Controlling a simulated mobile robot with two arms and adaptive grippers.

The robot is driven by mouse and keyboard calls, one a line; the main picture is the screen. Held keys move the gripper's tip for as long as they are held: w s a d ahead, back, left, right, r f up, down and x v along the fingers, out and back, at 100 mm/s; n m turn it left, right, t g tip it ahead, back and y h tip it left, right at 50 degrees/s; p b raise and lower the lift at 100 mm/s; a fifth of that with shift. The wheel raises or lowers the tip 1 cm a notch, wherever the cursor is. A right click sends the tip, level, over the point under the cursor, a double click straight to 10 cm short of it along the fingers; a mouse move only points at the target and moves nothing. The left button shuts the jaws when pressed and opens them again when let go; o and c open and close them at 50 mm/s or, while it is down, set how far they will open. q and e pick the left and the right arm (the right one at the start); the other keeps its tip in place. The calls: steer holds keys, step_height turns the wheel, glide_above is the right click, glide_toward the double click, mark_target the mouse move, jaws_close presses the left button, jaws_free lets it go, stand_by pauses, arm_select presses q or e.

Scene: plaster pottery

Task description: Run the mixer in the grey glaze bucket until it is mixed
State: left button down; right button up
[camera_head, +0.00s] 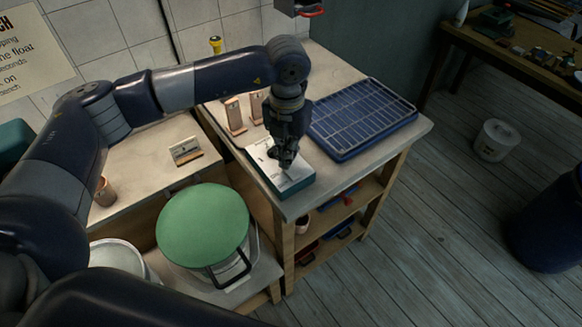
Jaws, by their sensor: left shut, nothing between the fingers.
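My left gripper (287,162) points down, shut and empty, with its fingertips at the top of a small box (297,185) with a white top and teal side. I cannot tell whether they touch it. The box lies at the front corner of the bench top. A bucket with a green lid (203,222) stands below to the left. An open pale bucket (118,257) is left of it, partly hidden by my arm. I cannot tell which one is the grey glaze bucket. No mixer can be made out clearly. My right gripper is out of view.
A blue tray with a wire rack (362,117) lies right of my gripper. Small wooden blocks (235,115) stand behind it. A dark thing with a red handle (310,12) is at the top edge. A white tub (497,140) and blue barrel (547,225) stand on the floor.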

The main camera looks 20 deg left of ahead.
arm_select(q)
steer(key=shift+r+p, duration=0.95)
steer(key=shift+r, duration=1.5)
steer(key=shift+f, duration=0.1)
